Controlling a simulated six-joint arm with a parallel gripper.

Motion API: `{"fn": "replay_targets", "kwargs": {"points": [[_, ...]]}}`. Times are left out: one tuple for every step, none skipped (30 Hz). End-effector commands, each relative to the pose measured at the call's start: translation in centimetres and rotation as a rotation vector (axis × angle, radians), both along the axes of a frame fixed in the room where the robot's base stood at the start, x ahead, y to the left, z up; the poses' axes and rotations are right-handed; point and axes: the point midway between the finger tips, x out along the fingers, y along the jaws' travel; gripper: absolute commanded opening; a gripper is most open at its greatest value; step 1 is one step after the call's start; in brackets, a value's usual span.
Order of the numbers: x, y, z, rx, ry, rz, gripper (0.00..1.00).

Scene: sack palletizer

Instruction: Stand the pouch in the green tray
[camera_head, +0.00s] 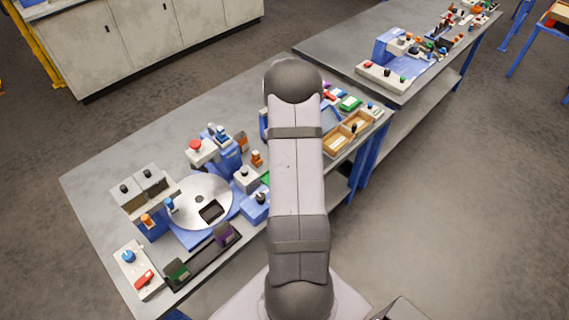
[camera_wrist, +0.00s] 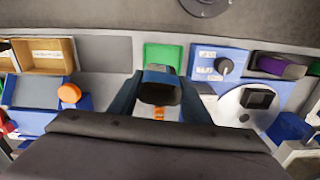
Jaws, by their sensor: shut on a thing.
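My gripper (camera_wrist: 160,90) shows in the wrist view with its dark blue fingers on either side of a dark pouch (camera_wrist: 158,95). It is shut on the pouch, which has a blue edge at its far side. An orange patch shows just below the pouch; I cannot tell whether it belongs to it. The green tray (camera_wrist: 163,55) lies just beyond the pouch in the wrist view, partly covered by it. In the head view only a sliver of the green tray (camera_head: 266,179) shows beside my arm. My arm hides the gripper and held pouch there.
A round turntable (camera_head: 199,199) carries a black item. A black rack (camera_head: 203,262) holds a purple pouch (camera_head: 223,236) and a green one (camera_head: 178,271). Blue control boxes and wooden bins (camera_head: 347,136) crowd the bench around the green tray.

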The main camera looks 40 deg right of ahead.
Motion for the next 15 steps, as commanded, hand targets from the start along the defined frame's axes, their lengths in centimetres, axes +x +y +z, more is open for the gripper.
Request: {"fn": "replay_targets", "kwargs": {"points": [[0.11, -0.09, 0.02, 0.000, -0.001, 0.029, 0.20], [0.13, -0.10, 0.02, 0.000, 0.000, 0.043, 0.20], [0.14, -0.10, 0.02, 0.000, 0.000, 0.060, 0.20], [0.14, -0.10, 0.03, 0.000, 0.000, 0.069, 0.20], [0.14, -0.10, 0.03, 0.000, 0.000, 0.077, 0.20], [0.14, -0.09, 0.03, 0.000, 0.000, 0.084, 0.20], [0.14, -0.09, 0.03, 0.000, 0.000, 0.087, 0.20], [0.14, -0.09, 0.03, 0.000, 0.000, 0.089, 0.20], [0.13, -0.09, 0.02, 0.000, 0.000, 0.090, 0.20], [0.13, -0.09, 0.00, 0.000, 0.000, 0.090, 0.20], [0.13, -0.09, -0.02, 0.000, 0.000, 0.090, 0.20], [0.13, -0.08, -0.07, 0.000, 0.000, 0.090, 0.20], [0.13, -0.08, -0.12, 0.000, 0.000, 0.090, 0.20], [0.12, -0.08, -0.19, 0.000, 0.000, 0.089, 0.20], [0.12, -0.08, -0.29, 0.000, 0.000, 0.089, 0.20]]}}
